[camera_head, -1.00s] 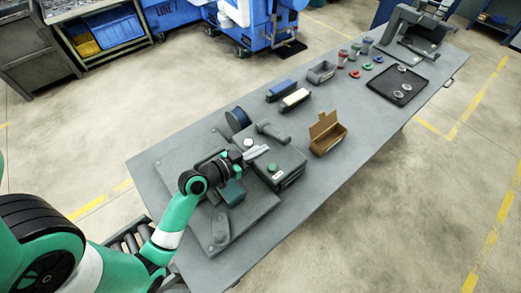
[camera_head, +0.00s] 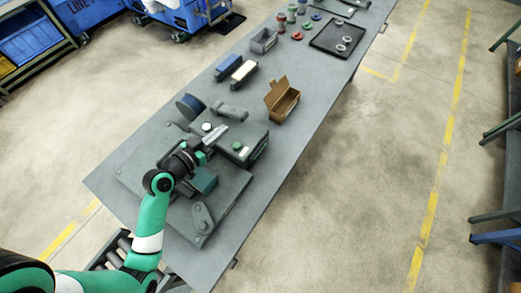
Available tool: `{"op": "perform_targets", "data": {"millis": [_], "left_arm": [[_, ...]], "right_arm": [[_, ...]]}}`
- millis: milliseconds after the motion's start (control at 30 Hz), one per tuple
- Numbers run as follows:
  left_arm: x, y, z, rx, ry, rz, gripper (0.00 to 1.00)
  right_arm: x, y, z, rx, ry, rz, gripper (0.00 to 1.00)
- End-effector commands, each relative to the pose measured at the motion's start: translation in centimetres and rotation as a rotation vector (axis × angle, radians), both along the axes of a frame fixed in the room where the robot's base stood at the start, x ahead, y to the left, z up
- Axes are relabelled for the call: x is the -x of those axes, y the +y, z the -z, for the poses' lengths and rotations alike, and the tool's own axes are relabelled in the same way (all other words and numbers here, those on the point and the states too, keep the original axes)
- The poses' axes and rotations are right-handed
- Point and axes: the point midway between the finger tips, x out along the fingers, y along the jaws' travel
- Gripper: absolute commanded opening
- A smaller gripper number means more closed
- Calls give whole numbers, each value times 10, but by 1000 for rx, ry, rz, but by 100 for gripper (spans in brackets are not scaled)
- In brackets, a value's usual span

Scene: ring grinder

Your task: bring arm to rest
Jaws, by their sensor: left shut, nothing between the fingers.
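My left arm comes in from the lower left, with green and white links. Its gripper (camera_head: 204,150) is shut and empty, over the left part of the grey grinder machine (camera_head: 232,140). The machine has a white button and a green button on its top. The gripper hides part of the machine, and I cannot tell whether it touches it. My right gripper is not in view.
The long grey table (camera_head: 300,130) holds a brown open box (camera_head: 282,104), a blue block (camera_head: 228,66), a pale-topped block (camera_head: 243,73), a small grey bin (camera_head: 263,42) and a black tray (camera_head: 337,38) with metal rings. Bare tabletop lies right of the machine.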

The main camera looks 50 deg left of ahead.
Motion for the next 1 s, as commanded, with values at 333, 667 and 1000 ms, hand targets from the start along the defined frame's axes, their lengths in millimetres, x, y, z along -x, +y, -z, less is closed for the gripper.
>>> {"op": "perform_targets", "data": {"millis": [333,667,1000], "left_arm": [[-1,-2,0,0,0,5,0],[-93,-80,-144,-190,-267,249,0],[-93,-205,-406,-376,-771,365,0]], "right_arm": [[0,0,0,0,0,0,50],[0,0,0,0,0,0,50],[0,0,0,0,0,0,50]]}}
